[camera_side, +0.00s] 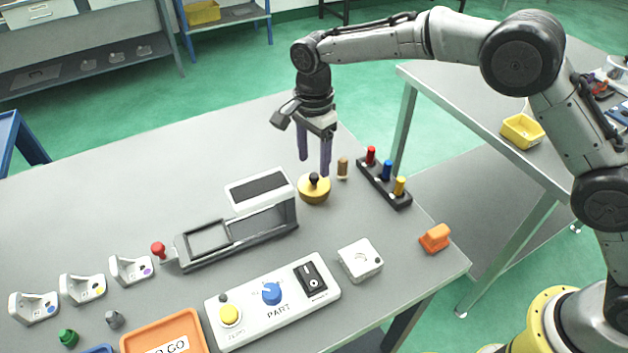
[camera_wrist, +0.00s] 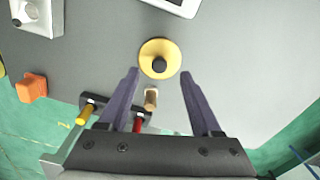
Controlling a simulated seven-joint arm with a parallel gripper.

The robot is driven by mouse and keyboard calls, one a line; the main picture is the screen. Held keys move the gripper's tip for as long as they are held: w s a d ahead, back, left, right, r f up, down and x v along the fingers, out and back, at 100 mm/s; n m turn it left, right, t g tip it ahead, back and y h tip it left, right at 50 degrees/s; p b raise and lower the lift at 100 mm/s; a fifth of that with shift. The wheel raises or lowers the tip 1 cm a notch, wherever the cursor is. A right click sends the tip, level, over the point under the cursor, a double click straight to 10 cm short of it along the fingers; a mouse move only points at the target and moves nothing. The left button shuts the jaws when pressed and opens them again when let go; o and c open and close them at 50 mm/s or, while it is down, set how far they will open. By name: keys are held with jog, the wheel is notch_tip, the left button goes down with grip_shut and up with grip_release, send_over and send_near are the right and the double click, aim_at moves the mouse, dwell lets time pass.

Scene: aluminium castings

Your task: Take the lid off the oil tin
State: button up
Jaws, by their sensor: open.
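The oil tin (camera_side: 314,194) is a low round yellow tin with a black knob (camera_side: 314,178) on top. It stands upright on the grey table near its back edge. In the wrist view the yellow top (camera_wrist: 152,50) and the dark knob (camera_wrist: 159,66) lie just beyond my fingertips, roughly midway between them. My gripper (camera_side: 314,166) points down above the tin, with its two purple fingers apart and nothing between them. In the wrist view my gripper (camera_wrist: 160,74) is also open. I cannot see the seam between lid and tin.
A small brown peg (camera_side: 342,168) stands close to the right of the tin. A black rack (camera_side: 378,190) with red, blue and yellow pegs is further right. A grey fixture (camera_side: 240,238) stands to the left. A control panel (camera_side: 262,318) and white box (camera_side: 360,260) lie in front.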

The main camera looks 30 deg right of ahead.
aim_at(314, 175)
jog(key=shift+f, duration=1.85)
grip_shut()
